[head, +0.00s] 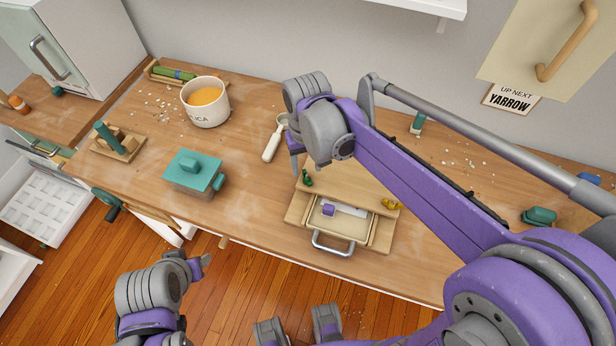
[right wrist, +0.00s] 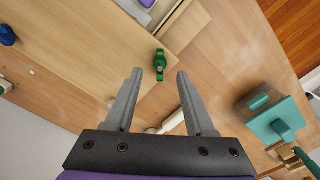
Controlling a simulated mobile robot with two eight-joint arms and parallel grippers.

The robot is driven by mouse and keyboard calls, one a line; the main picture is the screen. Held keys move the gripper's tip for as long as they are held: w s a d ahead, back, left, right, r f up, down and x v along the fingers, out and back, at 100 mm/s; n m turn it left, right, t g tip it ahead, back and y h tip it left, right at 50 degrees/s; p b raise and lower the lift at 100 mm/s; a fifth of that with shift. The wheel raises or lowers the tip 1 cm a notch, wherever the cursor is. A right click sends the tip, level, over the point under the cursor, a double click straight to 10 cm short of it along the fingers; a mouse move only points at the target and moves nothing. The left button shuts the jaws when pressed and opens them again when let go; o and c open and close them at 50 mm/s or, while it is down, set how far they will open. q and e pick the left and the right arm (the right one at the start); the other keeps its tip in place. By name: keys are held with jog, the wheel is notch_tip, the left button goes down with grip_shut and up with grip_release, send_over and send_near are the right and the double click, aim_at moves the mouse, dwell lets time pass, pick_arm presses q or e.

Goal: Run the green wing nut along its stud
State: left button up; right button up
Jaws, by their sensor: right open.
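The green wing nut (head: 307,178) is at the left side of a wooden drawer box (head: 349,182) on the workbench; its stud is too small to make out. In the right wrist view the green wing nut (right wrist: 160,66) lies just beyond the fingertips, roughly midway between them. My right gripper (right wrist: 155,74) is open and empty, its fingers apart on either side of the nut's line and not touching it. In the head view my right gripper (head: 296,164) is close above the box's left side, partly hidden by its wrist. My left gripper (head: 199,263) is low, in front of the bench; its opening is unclear.
A yellow wing nut (head: 391,204) sits at the box's right. The box's drawer (head: 342,226) is open, with a purple-ended item inside. A white-handled scoop (head: 271,148), teal lidded box (head: 194,170) and cup of orange liquid (head: 206,113) stand to the left.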

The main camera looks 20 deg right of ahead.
aim_at(307, 175)
jog(key=shift+f, duration=0.1)
jog(key=shift+f+b, duration=1.1)
jog(key=shift+f, duration=0.6)
jog(key=shift+c, duration=0.3)
grip_shut()
